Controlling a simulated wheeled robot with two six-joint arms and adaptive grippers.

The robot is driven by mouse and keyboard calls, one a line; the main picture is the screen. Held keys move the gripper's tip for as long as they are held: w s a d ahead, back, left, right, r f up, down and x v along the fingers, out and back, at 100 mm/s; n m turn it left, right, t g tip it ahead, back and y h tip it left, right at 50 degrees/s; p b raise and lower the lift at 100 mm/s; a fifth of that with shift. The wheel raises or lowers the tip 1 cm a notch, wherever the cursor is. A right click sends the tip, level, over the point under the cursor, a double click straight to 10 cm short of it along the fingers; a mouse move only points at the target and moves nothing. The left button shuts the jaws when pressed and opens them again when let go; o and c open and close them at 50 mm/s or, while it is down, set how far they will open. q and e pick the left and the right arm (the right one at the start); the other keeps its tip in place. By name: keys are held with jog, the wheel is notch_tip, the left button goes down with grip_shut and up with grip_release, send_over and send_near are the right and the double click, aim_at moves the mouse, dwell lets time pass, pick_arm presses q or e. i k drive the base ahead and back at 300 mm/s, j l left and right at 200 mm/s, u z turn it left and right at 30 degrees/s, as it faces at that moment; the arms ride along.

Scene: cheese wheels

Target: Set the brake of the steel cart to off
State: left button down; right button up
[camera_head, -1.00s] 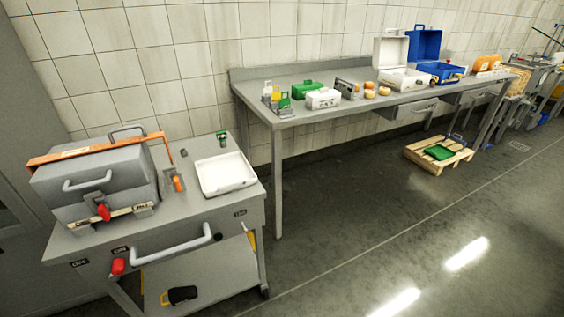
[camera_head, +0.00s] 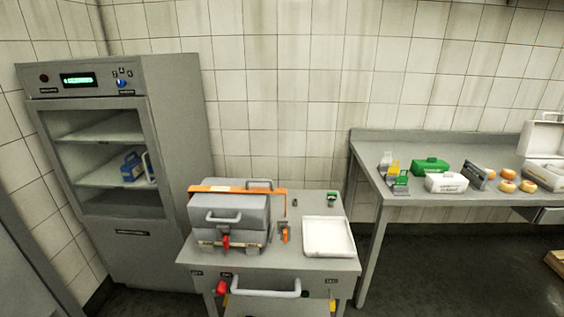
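The steel cart (camera_head: 340,264) stands at the lower middle of the head view, with a pale push handle (camera_head: 268,292) along its front edge. A red knob (camera_head: 221,287) sits at the left end of that front, under small dark labels too small to read for sure; I cannot tell whether it is the brake or how it is set. On the cart are a grey box (camera_head: 236,216) with an orange strap and a red latch, a small orange-handled item (camera_head: 285,234) and a white tray (camera_head: 329,252). Neither of my grippers shows.
A grey cabinet (camera_head: 130,245) with a lit display and glass door stands left of the cart, a blue item (camera_head: 132,167) inside. A long steel table (camera_head: 400,211) on the right carries a green box (camera_head: 431,165), a white box (camera_head: 446,183) and several smaller things. Dark floor shows between them.

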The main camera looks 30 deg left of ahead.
aim_at(222, 286)
jog(key=u, duration=1.65)
